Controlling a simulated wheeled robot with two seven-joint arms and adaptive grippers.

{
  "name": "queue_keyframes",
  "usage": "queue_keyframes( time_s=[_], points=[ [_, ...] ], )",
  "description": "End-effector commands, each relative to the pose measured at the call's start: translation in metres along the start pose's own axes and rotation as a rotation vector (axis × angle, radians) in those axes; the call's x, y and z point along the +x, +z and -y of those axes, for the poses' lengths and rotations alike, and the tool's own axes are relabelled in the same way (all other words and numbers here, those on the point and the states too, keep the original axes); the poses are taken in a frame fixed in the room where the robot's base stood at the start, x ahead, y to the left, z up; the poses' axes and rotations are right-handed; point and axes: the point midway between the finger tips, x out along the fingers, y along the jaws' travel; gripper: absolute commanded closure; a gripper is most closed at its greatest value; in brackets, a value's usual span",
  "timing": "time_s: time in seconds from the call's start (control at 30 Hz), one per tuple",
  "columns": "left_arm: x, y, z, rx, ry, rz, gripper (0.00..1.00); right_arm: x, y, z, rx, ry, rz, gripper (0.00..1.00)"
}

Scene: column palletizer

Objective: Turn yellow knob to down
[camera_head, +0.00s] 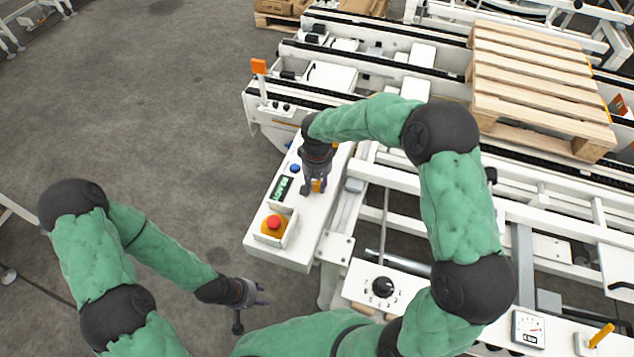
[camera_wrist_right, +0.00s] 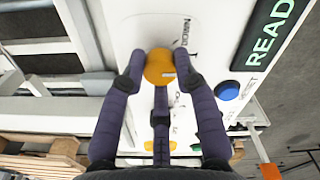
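The yellow knob (camera_wrist_right: 160,68) sits on the white control panel; its dark marking partly shows in the right wrist view. In the head view only a small yellow part of the knob (camera_head: 317,186) shows between my fingers. My right gripper (camera_wrist_right: 160,70) has its side fingertips against either side of the knob, with the middle finger below it in the picture. It also shows in the head view (camera_head: 315,188), pointing down at the panel. My left gripper (camera_head: 252,306) hangs open and empty over the floor at lower left.
The white panel (camera_head: 277,254) also carries a red emergency button (camera_head: 273,223), a green READY display (camera_head: 281,189) and a blue button (camera_head: 295,168). A black dial (camera_head: 383,287) is at lower right. Conveyors and a wooden pallet (camera_head: 535,80) lie behind. Floor at left is clear.

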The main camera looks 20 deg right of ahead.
Motion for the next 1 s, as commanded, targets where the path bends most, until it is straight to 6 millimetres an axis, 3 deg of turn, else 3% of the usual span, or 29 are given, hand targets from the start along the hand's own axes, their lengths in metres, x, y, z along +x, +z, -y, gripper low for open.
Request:
queue_keyframes(
  time_s=[0.47, 1.0],
  points=[
    [-0.009, 0.0, -0.003, 0.0, 0.0, 0.0, 0.6, 0.0, 0.002, 0.0, -0.084, 0.001, 0.006, 1.0],
    [-0.042, 0.002, -0.015, 0.0, 0.0, 0.0, 0.6, -0.001, 0.003, 0.0, -0.515, 0.0, 0.01, 1.0]
  ],
)
